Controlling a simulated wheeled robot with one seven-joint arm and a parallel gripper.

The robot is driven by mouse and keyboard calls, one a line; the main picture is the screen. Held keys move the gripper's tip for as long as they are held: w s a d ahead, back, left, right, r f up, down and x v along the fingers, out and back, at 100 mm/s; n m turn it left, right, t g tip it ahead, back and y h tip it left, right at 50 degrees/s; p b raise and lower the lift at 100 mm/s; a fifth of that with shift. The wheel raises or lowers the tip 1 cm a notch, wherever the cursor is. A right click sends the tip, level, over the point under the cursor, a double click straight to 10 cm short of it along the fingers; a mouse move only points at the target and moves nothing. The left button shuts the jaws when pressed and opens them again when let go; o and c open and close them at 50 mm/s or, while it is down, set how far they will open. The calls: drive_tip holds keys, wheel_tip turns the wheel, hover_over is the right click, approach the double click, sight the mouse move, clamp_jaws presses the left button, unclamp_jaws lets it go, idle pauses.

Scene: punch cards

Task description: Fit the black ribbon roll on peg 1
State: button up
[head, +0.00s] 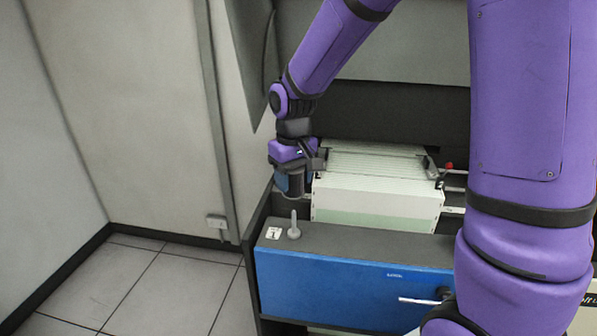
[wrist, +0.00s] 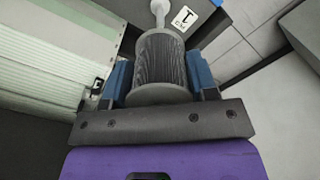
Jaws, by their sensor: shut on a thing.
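My gripper (head: 290,170) is shut on the black ribbon roll (head: 295,186). In the wrist view the roll (wrist: 163,62) is a dark ribbed cylinder with pale grey end flanges, held between two blue finger pads (wrist: 162,80). Peg 1 (head: 294,226) is a grey upright post with a wider base on the dark top of the blue-fronted cabinet. A white label (head: 273,233) lies beside it. In the head view the roll hangs above and behind the peg, apart from it. In the wrist view the peg (wrist: 159,10) shows just beyond the roll's far flange.
A stack of pale fan-fold paper (head: 375,195) and its rails stand right of my gripper. The blue cabinet front (head: 345,287) has a handle at right. A grey wall is at left, with open tiled floor (head: 165,290) below.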

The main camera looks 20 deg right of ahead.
sight(294, 211)
drive_tip(key=shift+f, duration=1.85)
drive_tip(key=shift+f, duration=4.1)
idle(2.0)
